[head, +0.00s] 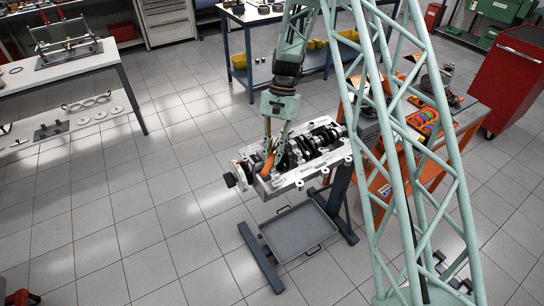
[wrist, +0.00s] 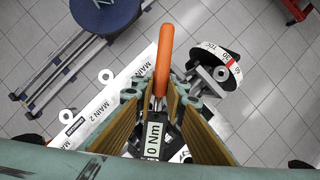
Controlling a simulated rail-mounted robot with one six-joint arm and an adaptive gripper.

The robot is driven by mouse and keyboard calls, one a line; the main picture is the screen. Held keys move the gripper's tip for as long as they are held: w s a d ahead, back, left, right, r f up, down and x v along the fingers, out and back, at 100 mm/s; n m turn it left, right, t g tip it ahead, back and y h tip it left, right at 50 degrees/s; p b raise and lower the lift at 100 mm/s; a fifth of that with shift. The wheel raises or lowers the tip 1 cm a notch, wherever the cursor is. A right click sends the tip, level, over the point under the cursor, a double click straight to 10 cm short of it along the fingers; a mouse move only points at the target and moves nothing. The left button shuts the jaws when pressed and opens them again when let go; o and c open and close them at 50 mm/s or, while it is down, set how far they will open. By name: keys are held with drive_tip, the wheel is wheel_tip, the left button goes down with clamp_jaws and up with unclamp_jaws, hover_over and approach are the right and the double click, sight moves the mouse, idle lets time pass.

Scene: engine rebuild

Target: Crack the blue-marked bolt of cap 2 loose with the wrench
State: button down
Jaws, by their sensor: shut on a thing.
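My gripper (head: 274,148) points down over the front left end of the engine block (head: 295,180). In the wrist view my gripper (wrist: 157,105) is shut on the wrench, between its two tan-padded fingers. The wrench has an orange handle (wrist: 164,58) and a display (wrist: 153,138) reading 0 Nm. The handle also shows in the head view (head: 268,166). The label MAIN 1 (wrist: 142,73) lies beside the handle, and MAIN 2 (wrist: 88,167) is at the lower left. The blue-marked bolt and the wrench's head are hidden behind the gripper; I cannot tell whether they touch.
A dial wheel marked TDC (wrist: 222,62) sticks out at the block's end, close to the wrench. A grey tray (head: 300,234) lies below the block. An orange cart (head: 425,176) with tools and a red cabinet (head: 520,75) stand at the right.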

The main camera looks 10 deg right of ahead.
drive_tip(key=shift+s+d+n+h, duration=0.2)
drive_tip(key=shift+s+d+n, duration=0.1)
drive_tip(key=shift+d+n, duration=0.35)
drive_tip(key=shift+s+d+n+h, duration=0.25)
drive_tip(key=shift+d+n, duration=0.25)
drive_tip(key=shift+d, duration=0.35)
drive_tip(key=shift+s+d+n+h, duration=0.15)
drive_tip(key=shift+s+d+n, duration=0.15)
drive_tip(key=shift+d+n, duration=0.35)
idle(1.8)
drive_tip(key=shift+s+d+n+h, duration=0.1)
drive_tip(key=shift+d+n+h, duration=0.2)
drive_tip(key=shift+d+n, duration=0.75)
drive_tip(key=shift+s+d+n+h, duration=0.1)
drive_tip(key=shift+d+n+h, duration=0.35)
drive_tip(key=shift+d, duration=0.95)
idle(1.6)
